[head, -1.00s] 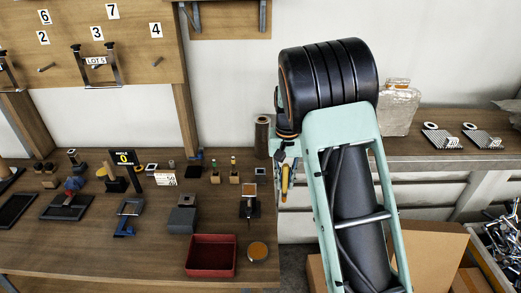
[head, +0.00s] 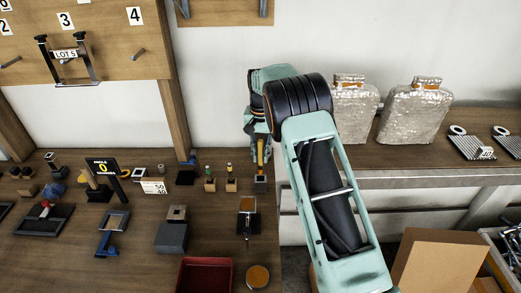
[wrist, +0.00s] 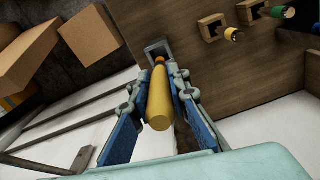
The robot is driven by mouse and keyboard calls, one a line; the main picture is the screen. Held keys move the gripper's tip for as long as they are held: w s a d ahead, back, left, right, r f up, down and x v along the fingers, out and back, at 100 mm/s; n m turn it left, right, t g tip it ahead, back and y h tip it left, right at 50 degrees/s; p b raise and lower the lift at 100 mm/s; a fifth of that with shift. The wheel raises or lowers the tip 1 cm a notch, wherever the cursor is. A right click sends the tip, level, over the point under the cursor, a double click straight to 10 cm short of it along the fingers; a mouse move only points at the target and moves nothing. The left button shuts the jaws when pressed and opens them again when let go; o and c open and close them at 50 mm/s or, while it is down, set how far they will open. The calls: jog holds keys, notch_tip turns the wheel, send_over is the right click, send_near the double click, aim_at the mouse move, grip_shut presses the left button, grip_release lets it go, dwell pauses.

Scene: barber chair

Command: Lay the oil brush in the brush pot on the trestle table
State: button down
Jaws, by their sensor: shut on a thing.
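The oil brush has a yellow handle (head: 261,152) and hangs nearly upright in my gripper (head: 260,138) at the table's right end. In the wrist view the handle (wrist: 159,103) lies between the two blue fingers of my gripper (wrist: 160,76), which are shut on it. A small square open-topped pot (head: 261,178), apparently the brush pot, stands just below it on the trestle table (head: 140,217). The pot's rim (wrist: 149,47) shows behind the brush's orange far end. The bristles are hidden, and I cannot tell whether they are inside the pot.
Two small bottles in wooden blocks (head: 210,184) stand left of the pot. A flat tool on a dark plate (head: 247,215) lies in front. A red tray (head: 205,275) and a round amber-topped tin (head: 258,277) are nearer.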

aim_at(261, 141)
jog(key=shift+s+f+b, duration=0.2)
jog(key=shift+f+b, duration=0.1)
jog(key=shift+f, duration=0.25)
jog(key=shift+w+f+b, duration=0.1)
jog(key=shift+f+b, duration=1.5)
jog(key=shift+f, duration=1.2)
jog(key=c, duration=1.8)
grip_release()
jog(key=shift+o, duration=0.2)
jog(key=shift+r, duration=0.1)
notch_tip(261, 141, up, 12)
jog(key=shift+f, duration=0.1)
